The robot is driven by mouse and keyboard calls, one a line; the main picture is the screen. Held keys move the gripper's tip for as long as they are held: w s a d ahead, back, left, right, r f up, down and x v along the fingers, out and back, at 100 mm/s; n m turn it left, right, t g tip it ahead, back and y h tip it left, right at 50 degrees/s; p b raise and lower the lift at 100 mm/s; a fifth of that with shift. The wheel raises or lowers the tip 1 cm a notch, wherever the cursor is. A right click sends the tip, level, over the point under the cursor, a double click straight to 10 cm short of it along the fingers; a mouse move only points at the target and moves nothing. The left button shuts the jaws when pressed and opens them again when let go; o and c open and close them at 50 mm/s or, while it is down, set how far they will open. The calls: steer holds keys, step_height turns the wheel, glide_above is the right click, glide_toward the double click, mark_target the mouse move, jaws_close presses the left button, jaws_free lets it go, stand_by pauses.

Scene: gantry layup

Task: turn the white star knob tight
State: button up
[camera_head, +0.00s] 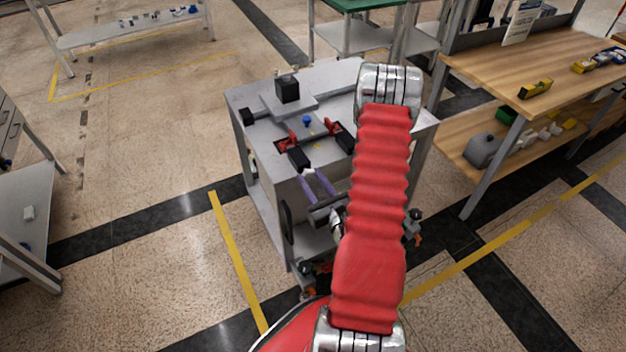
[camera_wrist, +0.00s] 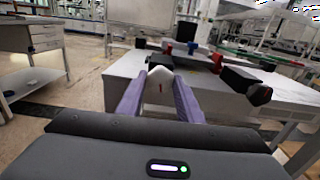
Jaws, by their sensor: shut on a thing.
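The white star knob (camera_wrist: 160,76) shows in the wrist view as a pale, faceted piece with a small red mark. It sits between the two purple fingers of my gripper (camera_wrist: 157,90), at the near edge of the grey bench. My gripper is shut on the knob, with a finger on each side. In the head view my gripper (camera_head: 309,173) reaches the front edge of the grey bench (camera_head: 262,97), partly behind my red arm.
On the bench top stand a black block (camera_head: 288,90) on a grey plate, red clamps (camera_head: 335,129) and a blue knob (camera_head: 307,121). A dark knob (camera_wrist: 260,94) sticks out right of my gripper.

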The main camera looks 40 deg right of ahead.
steer(key=shift+s+f, duration=0.1)
steer(key=shift+f, duration=0.1)
steer(key=o, duration=1.1)
steer(key=shift+r, duration=0.1)
steer(key=shift+c, duration=0.2)
